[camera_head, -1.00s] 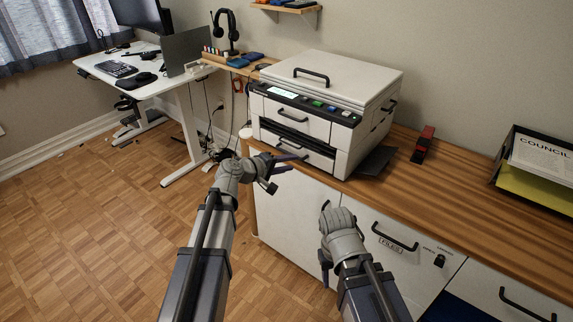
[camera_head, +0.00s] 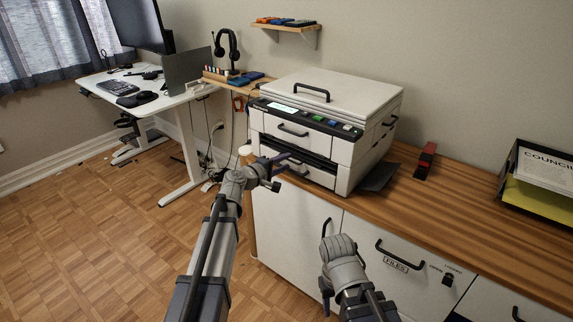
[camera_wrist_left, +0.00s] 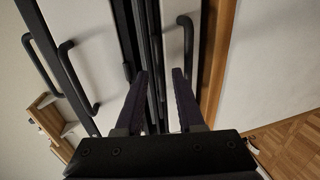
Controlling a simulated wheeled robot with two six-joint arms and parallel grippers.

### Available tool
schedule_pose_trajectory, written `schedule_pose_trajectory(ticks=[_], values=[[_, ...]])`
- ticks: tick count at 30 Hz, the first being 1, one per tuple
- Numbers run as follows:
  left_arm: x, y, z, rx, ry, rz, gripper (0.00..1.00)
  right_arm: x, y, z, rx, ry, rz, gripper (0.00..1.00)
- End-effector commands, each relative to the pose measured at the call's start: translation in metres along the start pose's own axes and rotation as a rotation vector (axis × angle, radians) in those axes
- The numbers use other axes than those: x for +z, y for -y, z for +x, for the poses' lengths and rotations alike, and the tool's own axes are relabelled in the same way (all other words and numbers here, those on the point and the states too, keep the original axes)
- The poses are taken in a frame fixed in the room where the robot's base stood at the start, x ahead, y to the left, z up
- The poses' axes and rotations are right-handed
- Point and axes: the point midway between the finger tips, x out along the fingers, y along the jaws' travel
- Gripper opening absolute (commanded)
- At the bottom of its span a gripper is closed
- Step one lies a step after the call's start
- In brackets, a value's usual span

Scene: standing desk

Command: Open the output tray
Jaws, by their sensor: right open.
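The white printer (camera_head: 345,138) stands on the wooden counter with its output tray slot, a dark gap (camera_head: 297,149), in its front. An upper drawer handle (camera_head: 292,130) is above the slot. My left gripper (camera_head: 284,163) is in front of the printer's lower front. In the left wrist view its fingers (camera_wrist_left: 162,78) are apart with nothing between them, facing dark slot strips (camera_wrist_left: 150,45). A black handle (camera_wrist_left: 187,35) lies just beyond the right finger. The left arm partly hides the lower front. My right gripper (camera_head: 328,290) is low before the cabinet, partly hidden by its wrist.
The counter (camera_head: 440,207) has a red and black item (camera_head: 425,162) and a paper tray (camera_head: 540,185) to the right. Cabinet doors with black handles (camera_head: 398,255) are below. A desk (camera_head: 150,95) stands at left. The floor at left is open.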

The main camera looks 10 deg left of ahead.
Motion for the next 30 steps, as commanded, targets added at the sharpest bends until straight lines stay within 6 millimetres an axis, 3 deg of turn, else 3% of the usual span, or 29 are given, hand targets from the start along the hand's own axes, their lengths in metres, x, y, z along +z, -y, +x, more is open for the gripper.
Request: schedule_pose_trajectory(ticks=[3, 11, 21, 30], values=[[0.0000, 0.0005, 0.0134, 0.000, 0.002, 0.001, 0.38, -0.0002, 0.0003, 0.0032, 0.000, 0.000, 0.000, 0.50], [0.0006, -0.0001, 0.0141, 0.000, 0.001, 0.000, 0.38, -0.0002, 0.0003, 0.0028, 0.000, 0.000, 0.000, 0.50], [0.0005, 0.0000, 0.0140, 0.000, 0.001, 0.000, 0.00, -0.0002, 0.0003, 0.0028, 0.000, 0.000, 0.000, 0.50], [0.0005, 0.0001, 0.0139, 0.000, 0.001, 0.000, 0.00, -0.0002, 0.0003, 0.0028, 0.000, 0.000, 0.000, 0.50]])
